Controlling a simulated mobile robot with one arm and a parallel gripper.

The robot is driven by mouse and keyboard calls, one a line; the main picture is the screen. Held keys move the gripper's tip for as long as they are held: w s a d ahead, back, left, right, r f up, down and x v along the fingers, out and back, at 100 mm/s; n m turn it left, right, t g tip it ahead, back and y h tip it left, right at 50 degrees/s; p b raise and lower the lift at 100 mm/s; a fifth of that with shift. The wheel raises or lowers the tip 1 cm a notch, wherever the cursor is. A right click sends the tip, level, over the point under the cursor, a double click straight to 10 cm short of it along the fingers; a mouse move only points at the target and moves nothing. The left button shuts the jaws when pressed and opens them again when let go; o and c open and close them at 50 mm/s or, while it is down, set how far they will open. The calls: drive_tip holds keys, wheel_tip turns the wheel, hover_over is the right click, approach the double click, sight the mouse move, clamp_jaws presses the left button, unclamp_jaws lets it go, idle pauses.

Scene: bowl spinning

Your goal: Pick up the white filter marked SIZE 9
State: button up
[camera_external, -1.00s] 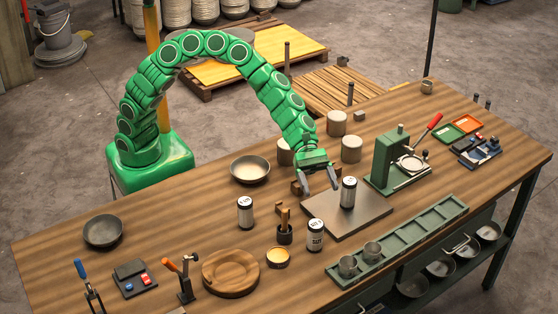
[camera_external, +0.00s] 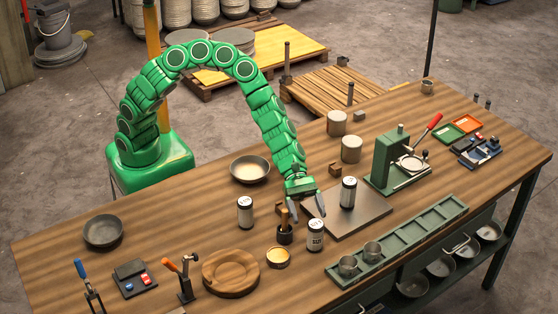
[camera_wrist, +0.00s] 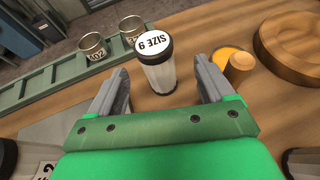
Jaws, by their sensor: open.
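The white filter marked SIZE 9 (camera_wrist: 158,72) stands upright in the wrist view, with a black rim and a white label on top. It lies ahead of my gripper (camera_wrist: 160,82), roughly in line with the gap between the fingers. My gripper is open and empty, and no finger visibly touches the filter.
Similar canisters stand left (camera_external: 245,214) and on a dark plate (camera_external: 348,194). A yellow-topped tin (camera_external: 278,258) and a green rack (camera_external: 400,243) with metal cups are near.

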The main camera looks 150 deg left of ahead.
sight(319, 239)
drive_tip(key=shift+f, duration=0.25)
drive_tip(key=shift+w+d+f, duration=0.25)
drive_tip(key=shift+w, duration=0.3)
drive_tip(key=shift+w+a+r+x, duration=0.1)
drive_tip(key=shift+x, duration=1)
drive_tip(key=shift+w+a+r+x, duration=0.1)
drive_tip(key=shift+a+x, duration=0.05)
drive_tip(key=shift+x, duration=0.9)
drive_tip(key=shift+w+a+r+x, duration=0.1)
drive_tip(key=shift+x, duration=1)
drive_tip(key=shift+s, duration=0.1)
drive_tip(key=c, duration=1.1)
